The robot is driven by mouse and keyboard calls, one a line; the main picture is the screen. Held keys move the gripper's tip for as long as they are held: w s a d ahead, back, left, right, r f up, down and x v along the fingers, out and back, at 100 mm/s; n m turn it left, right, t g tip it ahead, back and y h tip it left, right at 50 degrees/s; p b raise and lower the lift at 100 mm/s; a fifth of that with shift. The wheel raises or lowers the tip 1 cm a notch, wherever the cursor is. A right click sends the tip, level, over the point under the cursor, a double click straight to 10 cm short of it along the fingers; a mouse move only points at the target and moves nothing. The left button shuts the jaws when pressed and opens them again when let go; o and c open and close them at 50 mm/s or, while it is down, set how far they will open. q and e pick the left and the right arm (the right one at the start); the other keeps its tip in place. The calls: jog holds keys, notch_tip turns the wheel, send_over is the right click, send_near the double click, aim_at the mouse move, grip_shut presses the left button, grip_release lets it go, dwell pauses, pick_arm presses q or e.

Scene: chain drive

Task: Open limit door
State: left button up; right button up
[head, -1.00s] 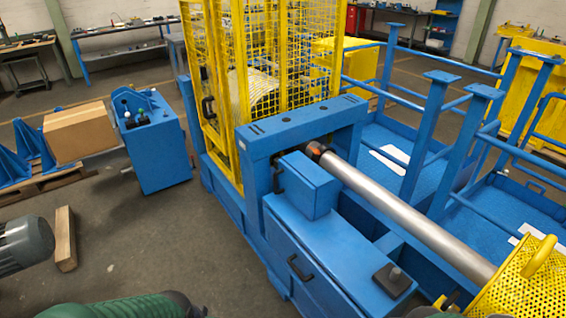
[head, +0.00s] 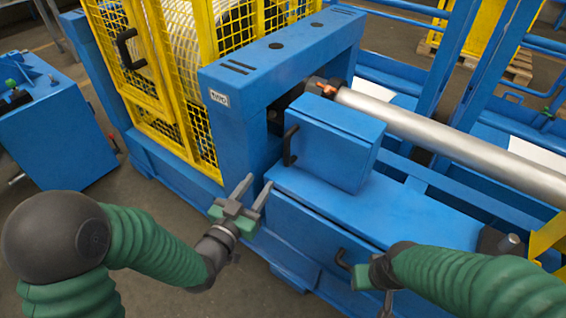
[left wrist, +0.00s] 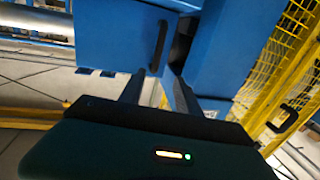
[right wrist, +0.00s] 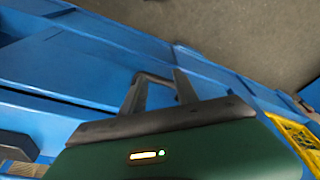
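A small blue box (head: 327,140) with a black handle (head: 290,146) on its left face sits on the blue machine bench. A lower blue front panel (head: 300,232) has another black handle (head: 343,259). I cannot tell from any label which is the limit door; both look shut. My left gripper (head: 254,187) is open and empty, below and left of the box handle. In the left wrist view that handle (left wrist: 159,46) stands beyond the open fingers. My right gripper (right wrist: 159,77) has its fingers apart, close to the lower handle; contact is unclear.
A blue frame post (head: 232,125) and the yellow mesh guard (head: 200,130) stand left of the box. A steel shaft (head: 440,135) runs behind it to the right. A blue cabinet (head: 55,130) stands at the left, with open floor between.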

pick_arm(q)
jog(key=b, duration=0.1)
send_near(285, 147)
jog(key=w+d, duration=0.1)
jog(key=d, duration=0.1)
jog(key=x, duration=0.3)
jog(key=a+b+x, duration=0.1)
jog(key=x, duration=0.4)
jog(key=shift+w+a+b, duration=0.15)
jog(key=shift+w+b, duration=0.15)
jog(key=shift+w, duration=0.3)
jog(key=shift+w+d, duration=0.25)
jog(key=shift+d, duration=0.25)
jog(key=shift+a, duration=0.2)
jog(key=c, duration=0.5)
grip_shut()
pick_arm(e)
jog(key=shift+s+d+f, duration=0.1)
jog(key=shift+d+f, duration=0.15)
jog(key=shift+f, duration=0.5)
jog(key=shift+s+d+f, duration=0.1)
jog(key=shift+d+f, duration=0.15)
jog(key=shift+f, duration=0.45)
pick_arm(q)
jog(key=shift+r, duration=0.1)
